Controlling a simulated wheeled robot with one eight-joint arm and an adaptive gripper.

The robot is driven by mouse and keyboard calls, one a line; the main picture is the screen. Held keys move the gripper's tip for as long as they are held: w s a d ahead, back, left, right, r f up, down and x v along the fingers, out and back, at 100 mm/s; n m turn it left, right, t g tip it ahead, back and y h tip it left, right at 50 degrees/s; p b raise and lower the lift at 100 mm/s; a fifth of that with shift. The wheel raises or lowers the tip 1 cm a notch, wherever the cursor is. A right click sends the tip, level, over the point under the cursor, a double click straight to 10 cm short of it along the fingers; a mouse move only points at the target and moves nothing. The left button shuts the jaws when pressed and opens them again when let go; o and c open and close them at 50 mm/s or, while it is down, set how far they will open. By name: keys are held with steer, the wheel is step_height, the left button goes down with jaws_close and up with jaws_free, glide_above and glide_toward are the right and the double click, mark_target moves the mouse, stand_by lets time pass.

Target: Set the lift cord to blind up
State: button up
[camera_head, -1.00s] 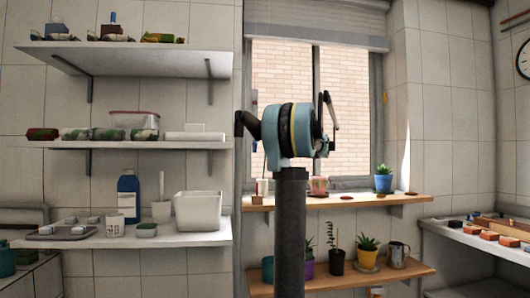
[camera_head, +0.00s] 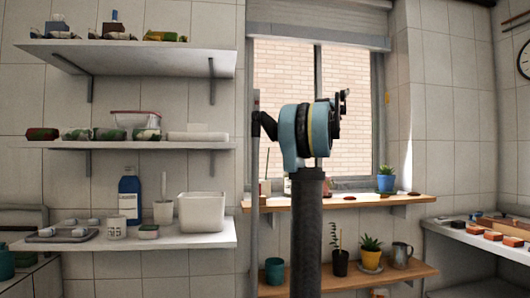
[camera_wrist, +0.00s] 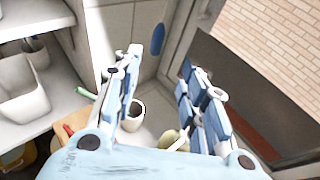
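The blind (camera_head: 316,38) is gathered at the top of the window, with most of the glass uncovered. A blue oval piece (camera_wrist: 157,39), which looks like the lift cord's pull, shows in the wrist view against the wall beside the window frame. My gripper (camera_wrist: 167,80) is open, its two blue-padded fingers apart with nothing between them. The oval lies beyond the fingertips, apart from them, nearer the left finger's side. The thin cord itself is not clear. In the head view my arm covers part of the window's left side, and I cannot make out the fingers there.
Wall shelves at left hold a white bin (camera_head: 202,212) and a blue bottle (camera_head: 129,197). The window sill shelf (camera_head: 345,202) holds a small potted plant (camera_head: 385,178). A lower shelf (camera_head: 400,275) bears pots and a metal mug (camera_head: 402,254).

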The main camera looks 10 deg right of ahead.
mark_target(257, 148)
steer(key=shift+g, duration=0.3)
steer(key=x, duration=1.6)
steer(key=shift+a+r, duration=0.15)
jaws_close()
